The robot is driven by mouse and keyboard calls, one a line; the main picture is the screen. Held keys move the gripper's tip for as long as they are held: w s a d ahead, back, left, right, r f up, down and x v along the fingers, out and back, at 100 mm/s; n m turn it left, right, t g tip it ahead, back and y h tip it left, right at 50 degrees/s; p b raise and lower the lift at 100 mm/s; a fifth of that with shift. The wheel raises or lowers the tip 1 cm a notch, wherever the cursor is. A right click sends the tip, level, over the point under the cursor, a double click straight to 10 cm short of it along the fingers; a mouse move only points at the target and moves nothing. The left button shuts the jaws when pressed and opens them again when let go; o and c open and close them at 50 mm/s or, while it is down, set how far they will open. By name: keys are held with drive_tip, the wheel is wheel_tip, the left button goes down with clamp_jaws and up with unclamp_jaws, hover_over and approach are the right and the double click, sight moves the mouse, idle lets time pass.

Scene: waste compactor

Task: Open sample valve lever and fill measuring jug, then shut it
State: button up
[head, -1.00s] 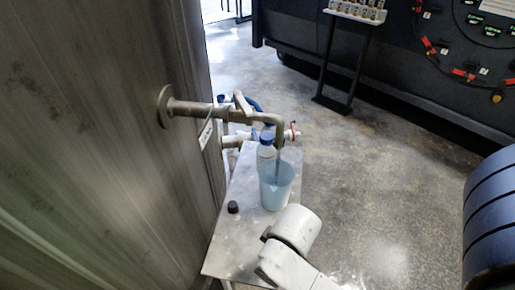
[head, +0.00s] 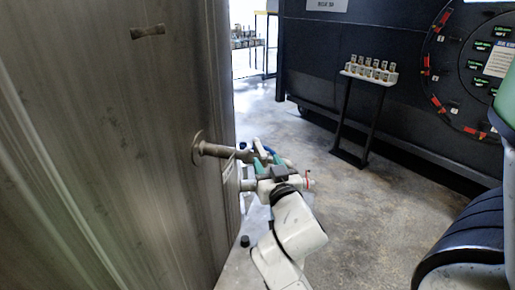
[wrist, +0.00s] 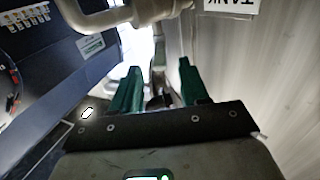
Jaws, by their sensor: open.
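The pipe (head: 220,151) of the sample valve sticks out of the tall steel wall, and it crosses the top of the wrist view (wrist: 110,17). My gripper (head: 266,162) is at the valve, with its green fingers apart. In the wrist view my open gripper (wrist: 158,78) has a narrow pale bar, apparently the valve lever (wrist: 158,55), between or just beyond its fingers. I cannot tell whether they touch it. In the head view the lever (head: 258,146) shows only in part. The measuring jug, bottle and spout end are hidden behind my arm.
A small black cap (head: 244,241) sits on the metal table (head: 234,268), mostly covered by my arm. The steel wall (head: 110,150) stands close on the left. A stand with small bottles (head: 370,72) is behind right.

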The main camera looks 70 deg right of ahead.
sight(257, 143)
drive_tip(key=p+x, duration=0.1)
drive_tip(key=x, duration=0.6)
drive_tip(key=shift+w+d+p, duration=0.15)
drive_tip(key=shift+d+p, duration=0.05)
drive_tip(key=shift+p, duration=0.15)
clamp_jaws()
